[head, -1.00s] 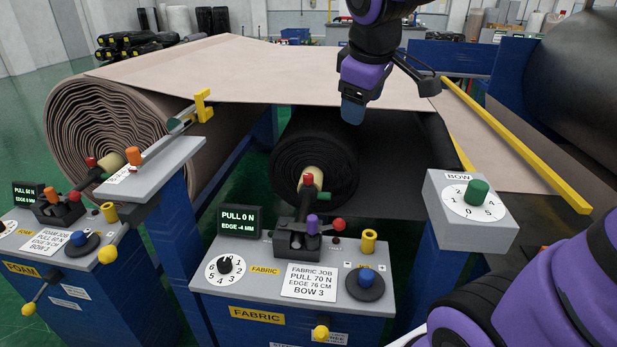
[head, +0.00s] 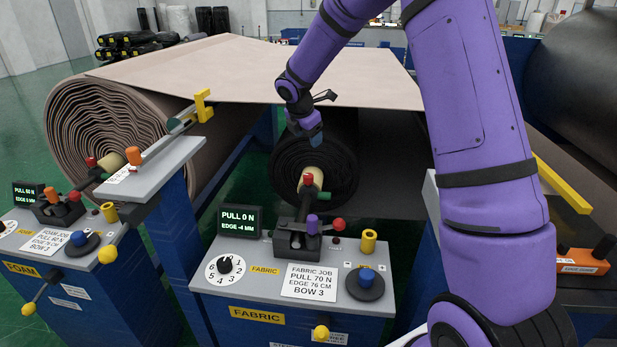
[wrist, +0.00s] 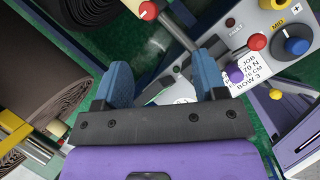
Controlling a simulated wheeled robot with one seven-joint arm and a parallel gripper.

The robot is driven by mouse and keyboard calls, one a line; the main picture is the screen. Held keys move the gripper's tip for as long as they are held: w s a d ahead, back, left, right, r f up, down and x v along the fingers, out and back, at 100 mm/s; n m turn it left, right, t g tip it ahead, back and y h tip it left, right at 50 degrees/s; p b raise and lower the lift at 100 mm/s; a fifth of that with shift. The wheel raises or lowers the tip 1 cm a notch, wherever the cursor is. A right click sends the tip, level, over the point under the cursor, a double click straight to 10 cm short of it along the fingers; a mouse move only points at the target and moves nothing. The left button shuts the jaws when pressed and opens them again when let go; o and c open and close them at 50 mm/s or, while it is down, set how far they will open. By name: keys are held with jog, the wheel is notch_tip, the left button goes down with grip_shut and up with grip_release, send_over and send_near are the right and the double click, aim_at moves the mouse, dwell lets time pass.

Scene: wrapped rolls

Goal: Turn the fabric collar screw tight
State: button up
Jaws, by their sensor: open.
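The black fabric roll (head: 290,165) hangs behind the fabric console, its cream core (head: 314,176) facing me. A small red knob (head: 308,180) sits at the core's end and looks like the fabric collar screw; no label on it is legible. The red knob shows at the top of the wrist view (wrist: 148,11), beside a grey shaft (wrist: 178,32). My gripper (head: 311,134) is above the knob, in front of the fabric roll, pointing down. In the wrist view its two blue fingers (wrist: 164,78) are apart, with nothing between them. The knob is clear of them.
The fabric console (head: 230,308) carries a purple knob (head: 312,224), a red ball lever (head: 338,224), a blue knob (head: 366,275) and a yellow post (head: 369,241). Its display (head: 239,220) reads PULL 0 N, EDGE -4 MM. The foam roll (head: 105,125) and a grey shelf (head: 155,165) stand left.

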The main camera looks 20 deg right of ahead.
aim_at(308, 175)
jog(key=w+d+f+n, duration=0.1)
jog(key=w+f, duration=0.1)
jog(key=f, duration=0.4)
jog(key=w+d+f+n, duration=0.1)
jog(key=w+f, duration=0.2)
jog(key=f, duration=0.4)
jog(key=w+d+f+n, duration=0.2)
jog(key=w+f, duration=0.1)
jog(key=f, duration=0.4)
jog(key=c, duration=0.9)
